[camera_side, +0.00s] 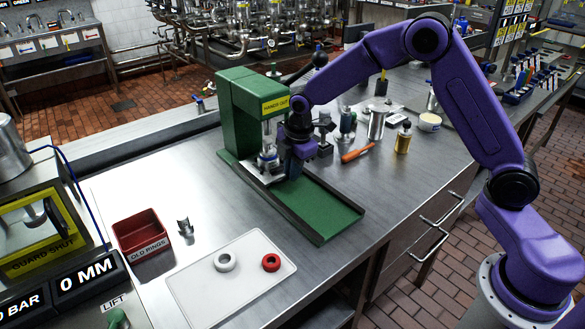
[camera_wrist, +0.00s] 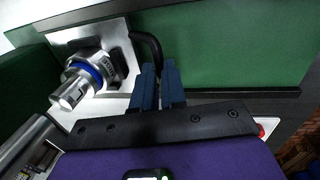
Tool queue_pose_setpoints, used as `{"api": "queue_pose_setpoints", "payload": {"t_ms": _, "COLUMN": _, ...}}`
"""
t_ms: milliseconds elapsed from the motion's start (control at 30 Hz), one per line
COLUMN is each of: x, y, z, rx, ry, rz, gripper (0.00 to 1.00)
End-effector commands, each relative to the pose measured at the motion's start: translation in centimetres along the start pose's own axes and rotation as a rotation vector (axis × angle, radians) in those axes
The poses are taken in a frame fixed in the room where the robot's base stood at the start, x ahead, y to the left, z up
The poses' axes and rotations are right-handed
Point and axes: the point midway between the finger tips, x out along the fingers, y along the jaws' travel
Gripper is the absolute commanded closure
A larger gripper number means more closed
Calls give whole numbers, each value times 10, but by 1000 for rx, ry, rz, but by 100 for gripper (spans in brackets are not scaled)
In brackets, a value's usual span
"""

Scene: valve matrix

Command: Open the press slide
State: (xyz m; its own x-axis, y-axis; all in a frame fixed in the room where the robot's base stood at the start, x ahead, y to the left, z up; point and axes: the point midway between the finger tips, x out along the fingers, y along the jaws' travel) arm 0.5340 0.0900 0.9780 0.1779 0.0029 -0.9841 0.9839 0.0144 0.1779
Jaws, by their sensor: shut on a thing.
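The green press (camera_side: 238,115) with a yellow "HANDS OUT" label stands at the back centre. Its slide, a pale metal plate (camera_side: 257,171), sits at the press end of a green track (camera_side: 325,208). A metal valve part with a blue ring (camera_wrist: 88,75) rests on the slide plate (camera_wrist: 118,36). A black bar handle (camera_wrist: 151,42) stands at the plate's edge. My gripper (camera_side: 291,168) is low beside the slide. In the wrist view its blue fingers (camera_wrist: 160,72) are shut on the handle; the grip point itself is partly hidden.
The track toward the front right is clear. A white tray (camera_side: 190,293) with a white ring (camera_side: 226,261) and a red ring (camera_side: 271,262) lies in front, beside a red "OLD RINGS" bin (camera_side: 140,236). An orange-handled tool (camera_side: 357,153) and bottles stand right of the press.

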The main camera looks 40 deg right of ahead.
Motion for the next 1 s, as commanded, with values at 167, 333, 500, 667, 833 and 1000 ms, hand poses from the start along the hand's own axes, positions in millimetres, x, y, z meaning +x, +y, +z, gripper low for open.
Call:
{"api": "queue_pose_setpoints", "payload": {"t_ms": 167, "x": 0, "y": 0, "z": 0, "rx": 0, "ry": 0, "rz": 0, "gripper": 100}}
{"api": "queue_pose_setpoints", "payload": {"t_ms": 333, "x": -2, "y": -7, "z": 0, "rx": -1, "ry": 0, "rz": -1, "gripper": 100}}
{"api": "queue_pose_setpoints", "payload": {"t_ms": 500, "x": -6, "y": -27, "z": -1, "rx": -3, "ry": 0, "rz": -1, "gripper": 100}}
{"api": "queue_pose_setpoints", "payload": {"t_ms": 667, "x": -11, "y": -57, "z": -2, "rx": -3, "ry": 0, "rz": -2, "gripper": 100}}
{"api": "queue_pose_setpoints", "payload": {"t_ms": 833, "x": -18, "y": -93, "z": -2, "rx": -5, "ry": 0, "rz": -1, "gripper": 100}}
{"api": "queue_pose_setpoints", "payload": {"t_ms": 1000, "x": -23, "y": -126, "z": -2, "rx": -4, "ry": 0, "rz": -2, "gripper": 100}}
